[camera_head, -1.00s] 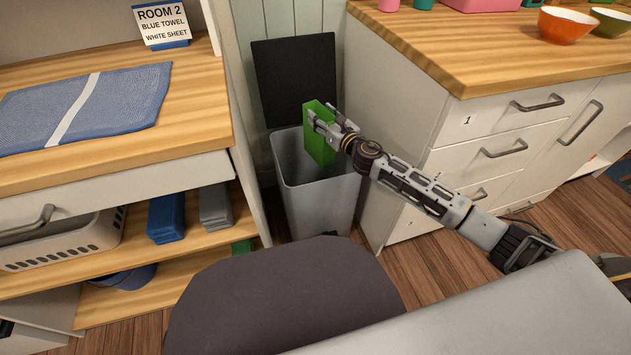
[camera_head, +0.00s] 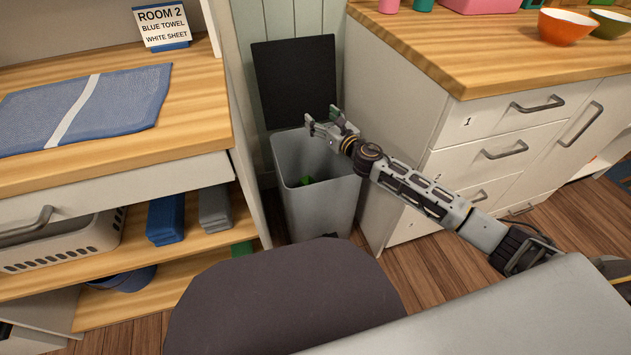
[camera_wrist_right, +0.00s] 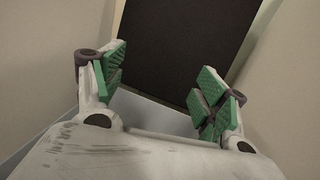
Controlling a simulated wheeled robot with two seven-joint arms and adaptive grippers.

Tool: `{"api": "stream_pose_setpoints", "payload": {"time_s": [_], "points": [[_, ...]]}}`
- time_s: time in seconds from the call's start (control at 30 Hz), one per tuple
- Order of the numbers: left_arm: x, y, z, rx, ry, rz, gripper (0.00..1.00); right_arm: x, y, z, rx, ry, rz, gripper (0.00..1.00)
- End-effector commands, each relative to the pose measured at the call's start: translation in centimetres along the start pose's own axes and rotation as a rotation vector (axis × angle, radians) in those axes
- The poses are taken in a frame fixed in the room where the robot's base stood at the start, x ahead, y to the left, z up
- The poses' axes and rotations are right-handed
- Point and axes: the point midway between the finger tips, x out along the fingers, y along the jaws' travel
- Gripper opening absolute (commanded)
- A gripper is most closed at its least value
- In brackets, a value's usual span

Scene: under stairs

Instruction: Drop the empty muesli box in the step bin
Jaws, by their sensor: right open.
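The step bin (camera_head: 322,201) is a grey bin with its dark lid (camera_head: 295,80) raised against the wall. The green muesli box (camera_head: 307,181) lies inside the bin, and only a small part of it shows past the bin's front wall. My right gripper (camera_head: 322,124) is above the bin opening, open and empty. In the right wrist view my right gripper (camera_wrist_right: 160,92) has its green finger pads wide apart, with the dark raised lid (camera_wrist_right: 190,45) beyond them. My left gripper is not in view.
A wooden counter with drawers (camera_head: 480,150) stands right of the bin. A shelf unit with a blue towel (camera_head: 85,105) on top stands left. A dark rounded seat or chair back (camera_head: 285,295) is in front of the bin.

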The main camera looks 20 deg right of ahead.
Motion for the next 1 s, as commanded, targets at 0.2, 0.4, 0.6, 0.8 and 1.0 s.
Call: {"api": "stream_pose_setpoints", "payload": {"time_s": [0.2, 0.4, 0.6, 0.8, 1.0], "points": [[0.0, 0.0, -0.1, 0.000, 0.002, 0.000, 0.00, -0.5, 0.0, -0.1, -0.001, 0.001, 0.000, 0.73], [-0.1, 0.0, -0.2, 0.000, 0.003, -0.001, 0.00, -1.7, 0.0, -0.1, -0.001, 0.001, 0.000, 0.73], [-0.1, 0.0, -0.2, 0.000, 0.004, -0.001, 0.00, -3.3, 0.0, -0.1, 0.000, 0.002, 0.001, 0.73], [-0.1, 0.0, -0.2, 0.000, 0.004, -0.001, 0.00, -4.8, -0.1, -0.1, 0.000, 0.001, -0.001, 0.73], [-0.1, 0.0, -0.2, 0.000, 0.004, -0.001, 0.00, -6.3, 0.0, -0.1, -0.001, 0.001, 0.000, 0.73]]}}
